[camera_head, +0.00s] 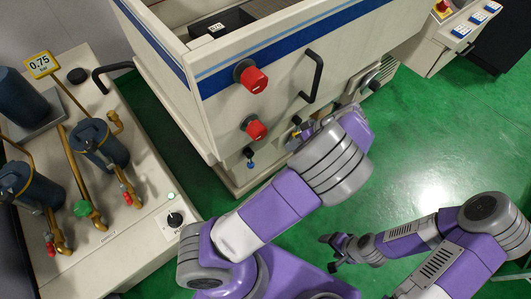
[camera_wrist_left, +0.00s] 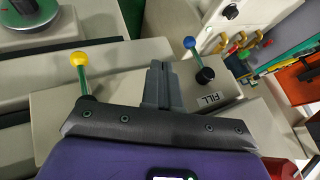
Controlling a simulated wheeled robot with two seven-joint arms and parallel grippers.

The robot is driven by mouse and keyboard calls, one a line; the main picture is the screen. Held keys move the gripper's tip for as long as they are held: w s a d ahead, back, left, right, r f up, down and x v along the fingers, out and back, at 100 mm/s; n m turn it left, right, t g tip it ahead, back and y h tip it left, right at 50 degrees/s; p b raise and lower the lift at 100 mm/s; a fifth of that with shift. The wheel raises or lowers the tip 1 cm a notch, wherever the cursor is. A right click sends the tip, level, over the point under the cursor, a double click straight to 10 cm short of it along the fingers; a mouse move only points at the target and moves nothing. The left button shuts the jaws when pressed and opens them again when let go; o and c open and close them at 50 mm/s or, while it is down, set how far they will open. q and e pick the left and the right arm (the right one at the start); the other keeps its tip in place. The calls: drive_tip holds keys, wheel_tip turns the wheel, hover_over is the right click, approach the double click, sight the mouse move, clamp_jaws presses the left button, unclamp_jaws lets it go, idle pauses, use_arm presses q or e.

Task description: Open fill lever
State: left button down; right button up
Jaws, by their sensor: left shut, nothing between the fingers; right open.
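The fill lever (camera_wrist_left: 196,55) has a blue ball tip and a black base beside a FILL label in the left wrist view. It also shows low on the machine front in the head view (camera_head: 251,163). My left gripper (camera_wrist_left: 158,66) is shut and empty. Its fingers are between the blue-tipped lever and a yellow-tipped lever (camera_wrist_left: 82,72), with a visible gap to the blue one. In the head view my left arm largely hides this gripper. My right gripper (camera_head: 330,250) is open and empty above the green floor, away from the machine.
Two red knobs (camera_head: 251,78) and a black handle (camera_head: 314,77) are on the machine front above the levers. A pump unit with cylinders and pipes (camera_head: 100,142) stands at left. The green floor (camera_head: 420,140) on the right is clear.

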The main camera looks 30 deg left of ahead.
sight(250, 159)
use_arm(q)
drive_tip(key=shift+s, duration=0.15)
drive_tip(key=s+a+f+b, duration=0.1)
drive_tip(key=s+a+f, duration=0.4)
drive_tip(key=a+f, duration=0.2)
drive_tip(key=shift+s+a+f+b, duration=0.25)
drive_tip(key=shift+a+b, duration=0.15)
drive_tip(key=shift+a, duration=0.1)
